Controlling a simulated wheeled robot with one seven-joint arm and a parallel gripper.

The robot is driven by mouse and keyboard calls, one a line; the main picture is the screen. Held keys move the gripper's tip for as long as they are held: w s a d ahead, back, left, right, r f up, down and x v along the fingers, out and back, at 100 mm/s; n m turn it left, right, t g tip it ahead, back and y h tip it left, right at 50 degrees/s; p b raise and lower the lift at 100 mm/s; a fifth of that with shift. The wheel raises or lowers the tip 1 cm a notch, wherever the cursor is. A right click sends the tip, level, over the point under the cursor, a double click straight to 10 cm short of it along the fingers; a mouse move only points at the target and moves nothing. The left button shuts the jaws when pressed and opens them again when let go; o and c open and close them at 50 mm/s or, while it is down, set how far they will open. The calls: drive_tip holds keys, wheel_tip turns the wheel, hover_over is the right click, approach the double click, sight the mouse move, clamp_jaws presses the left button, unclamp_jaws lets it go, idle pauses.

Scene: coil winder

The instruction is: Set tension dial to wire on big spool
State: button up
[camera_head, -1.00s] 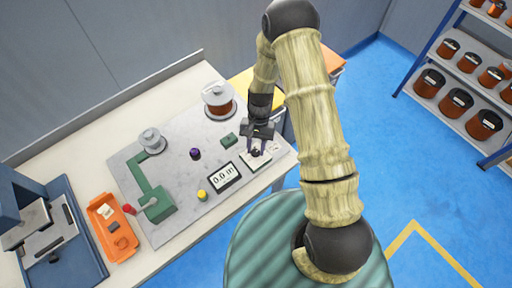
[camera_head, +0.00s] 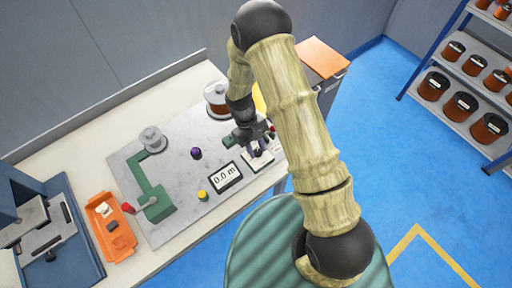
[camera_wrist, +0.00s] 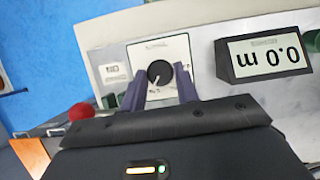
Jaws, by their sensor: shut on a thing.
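The tension dial (camera_wrist: 160,72) is a black round knob with a white pointer line, on a white plate (camera_wrist: 178,48) in the wrist view. The pointer slants toward the lower left of that picture. My gripper (camera_wrist: 161,84) has its two purple fingers on either side of the knob, shut on it. In the head view my gripper (camera_head: 258,147) is at the right end of the grey board and hides most of the dial. The big spool (camera_head: 215,98), wound with copper-coloured wire, stands at the board's back edge, left of my gripper.
A display (camera_head: 226,177) reading 0.0 m stands left of the dial plate. A purple knob (camera_head: 196,153), a yellow button (camera_head: 203,195) and a green winder with a small grey reel (camera_head: 152,138) are on the board. An orange tray (camera_head: 108,226) lies farther left.

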drive_tip(key=shift+n, duration=0.5)
drive_tip(key=shift+a, duration=0.1)
drive_tip(key=o, duration=1)
drive_tip(key=shift+c, duration=0.2)
drive_tip(key=shift+r+t, duration=0.1)
drive_tip(key=shift+t, duration=0.2)
drive_tip(key=b+v, duration=0.2)
drive_tip(key=v, duration=1.5)
drive_tip(key=shift+a+b, duration=0.15)
drive_tip(key=shift+b, duration=0.25)
drive_tip(key=shift+w+r, duration=0.1)
